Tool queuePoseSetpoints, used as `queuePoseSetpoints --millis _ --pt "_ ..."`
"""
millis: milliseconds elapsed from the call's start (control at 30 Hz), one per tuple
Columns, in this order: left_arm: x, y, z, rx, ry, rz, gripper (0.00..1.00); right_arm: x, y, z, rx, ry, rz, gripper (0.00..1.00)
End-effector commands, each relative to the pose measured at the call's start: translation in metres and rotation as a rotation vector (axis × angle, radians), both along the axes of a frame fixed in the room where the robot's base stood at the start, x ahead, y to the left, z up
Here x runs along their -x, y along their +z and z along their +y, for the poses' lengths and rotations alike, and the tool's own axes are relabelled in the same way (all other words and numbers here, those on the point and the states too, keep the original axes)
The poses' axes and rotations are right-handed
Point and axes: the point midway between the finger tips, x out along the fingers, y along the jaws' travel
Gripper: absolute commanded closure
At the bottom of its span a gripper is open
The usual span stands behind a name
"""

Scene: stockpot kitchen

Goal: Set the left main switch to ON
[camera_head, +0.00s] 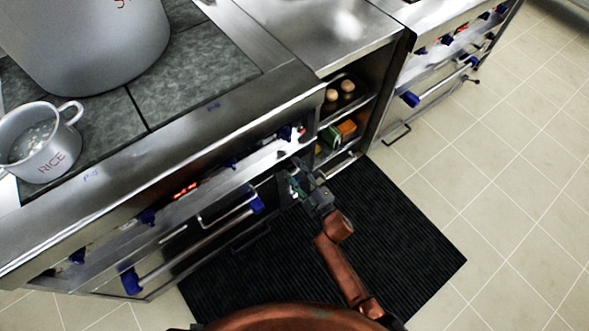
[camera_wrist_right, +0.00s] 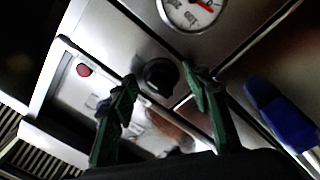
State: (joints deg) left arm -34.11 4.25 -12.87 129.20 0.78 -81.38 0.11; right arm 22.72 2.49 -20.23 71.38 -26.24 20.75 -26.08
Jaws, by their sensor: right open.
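In the right wrist view a round black knob (camera_wrist_right: 160,75), which looks like the main switch, sits on the steel front panel. I cannot read its setting. My right gripper (camera_wrist_right: 158,82) has its two green fingers apart, one on each side of the knob in this view. Whether they touch it I cannot tell. In the head view the right gripper (camera_head: 291,181) is at the right end of the near stove's front. The knob cannot be made out there. My left gripper is not in view.
A gauge (camera_wrist_right: 192,10), a red round lamp or button (camera_wrist_right: 83,70) and a blue handle end (camera_wrist_right: 281,114) are near the knob. A big stockpot (camera_head: 85,45) and a RICE pot (camera_head: 40,150) stand on the stove. An open shelf (camera_head: 350,110) is at right. A black mat (camera_head: 410,245) covers the floor.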

Motion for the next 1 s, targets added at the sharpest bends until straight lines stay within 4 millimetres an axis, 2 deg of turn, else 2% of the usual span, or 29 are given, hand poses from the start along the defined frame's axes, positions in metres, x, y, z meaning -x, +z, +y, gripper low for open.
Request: queuePoseSetpoints --millis 167,267,700,1000 --pt "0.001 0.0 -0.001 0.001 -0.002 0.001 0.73 0.003 -0.001 -0.002 0.001 0.0 -0.001 0.56" --pt "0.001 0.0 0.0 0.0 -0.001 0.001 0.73 0.013 -0.002 -0.01 0.002 0.0 0.0 0.56" --pt "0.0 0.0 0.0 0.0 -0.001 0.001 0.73 0.081 -0.009 -0.059 0.001 0.0 0.001 0.56" --pt "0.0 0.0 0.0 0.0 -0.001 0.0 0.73 0.096 -0.009 -0.07 0.0 0.001 0.0 0.56"
